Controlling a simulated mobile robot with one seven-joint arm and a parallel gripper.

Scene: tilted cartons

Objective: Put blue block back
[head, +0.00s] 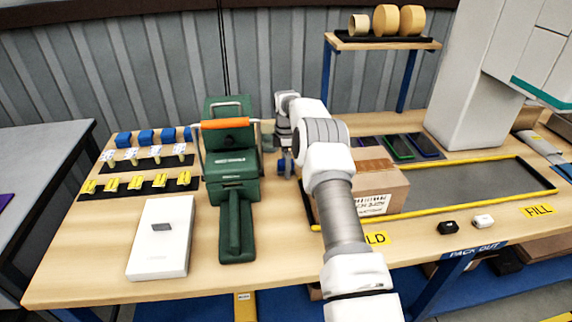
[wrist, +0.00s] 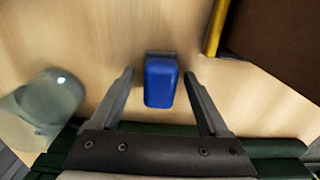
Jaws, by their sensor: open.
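A blue block (wrist: 160,82) with a dark grey end lies on the wooden table in the wrist view. My gripper (wrist: 159,77) is open, with one finger on each side of the block and a gap on both sides. I cannot tell how far above the table the fingertips are. In the head view, my gripper (head: 287,168) is low between the green machine and the carton, with a bit of the blue block (head: 282,164) showing there. A row of similar blue blocks (head: 146,136) stands at the back left of the table.
The green machine (head: 231,165) with an orange handle stands close left of my gripper. A brown carton (head: 378,190) stands right, inside a yellow-edged area (head: 458,203). A translucent rounded object (wrist: 48,102) is left of the block. A white box (head: 161,238) lies front left.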

